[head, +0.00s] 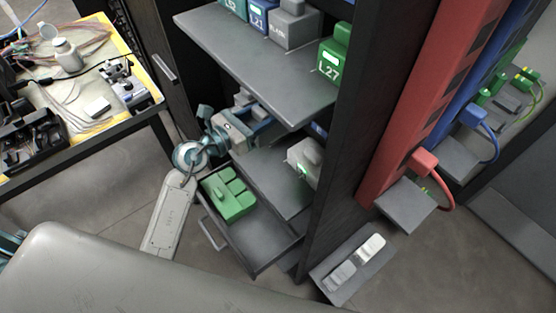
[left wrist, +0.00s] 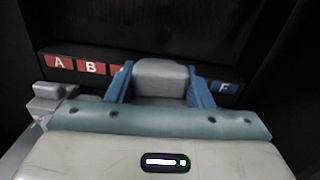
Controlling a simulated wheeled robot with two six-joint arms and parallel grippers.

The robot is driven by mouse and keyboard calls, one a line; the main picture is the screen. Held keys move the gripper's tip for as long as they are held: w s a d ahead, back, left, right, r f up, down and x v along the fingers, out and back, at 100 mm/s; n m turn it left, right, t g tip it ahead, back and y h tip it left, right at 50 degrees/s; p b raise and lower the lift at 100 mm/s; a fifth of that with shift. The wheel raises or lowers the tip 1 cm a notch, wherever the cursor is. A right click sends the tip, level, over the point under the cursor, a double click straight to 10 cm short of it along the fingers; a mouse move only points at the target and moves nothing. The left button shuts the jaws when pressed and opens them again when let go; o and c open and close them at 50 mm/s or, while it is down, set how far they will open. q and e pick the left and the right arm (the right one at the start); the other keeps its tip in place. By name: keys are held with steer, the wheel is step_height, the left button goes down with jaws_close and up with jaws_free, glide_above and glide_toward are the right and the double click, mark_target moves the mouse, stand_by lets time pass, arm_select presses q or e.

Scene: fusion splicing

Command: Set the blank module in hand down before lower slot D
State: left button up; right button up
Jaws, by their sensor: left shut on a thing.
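The blank module, a plain grey block, shows in the left wrist view (left wrist: 165,78) between the two blue fingers of my left gripper (left wrist: 163,88). The gripper is shut on it. Ahead of it is a dark slot strip with red labels A (left wrist: 60,63) and B (left wrist: 91,67) and a blue label F (left wrist: 223,87). The module and fingers hide the labels between, including D. In the head view my left gripper (head: 262,127) reaches into the cabinet under the upper shelf, which partly covers it; I cannot make out the held module there. My right gripper is not in view.
The upper shelf (head: 255,70) carries several modules, one green marked L27 (head: 333,62). A pale module with a green light (head: 304,160) stands on the lower shelf (head: 283,190). Below is an open drawer (head: 262,245) with a green block (head: 230,196). A dark post bounds the right.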

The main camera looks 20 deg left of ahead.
arm_select(q)
steer(key=shift+w+d+f+m+h+b, duration=0.15)
steer(key=shift+w+f+b, duration=0.1)
steer(key=shift+f, duration=0.15)
steer(key=shift+w+d+f+m+h+b, duration=0.1)
steer(key=shift+w+d+f+m+h, duration=0.1)
steer(key=shift+f, duration=0.2)
steer(key=shift+s, duration=0.15)
steer(key=shift+m, duration=0.25)
step_height(320, 180, down, 6)
steer(key=shift+d+r+b, duration=0.15)
steer(key=shift+r+b, duration=0.1)
steer(key=shift+b, duration=0.35)
step_height(320, 180, down, 4)
steer(key=shift+r+b, duration=0.15)
steer(key=shift+b, duration=0.15)
steer(key=shift+f, duration=0.35)
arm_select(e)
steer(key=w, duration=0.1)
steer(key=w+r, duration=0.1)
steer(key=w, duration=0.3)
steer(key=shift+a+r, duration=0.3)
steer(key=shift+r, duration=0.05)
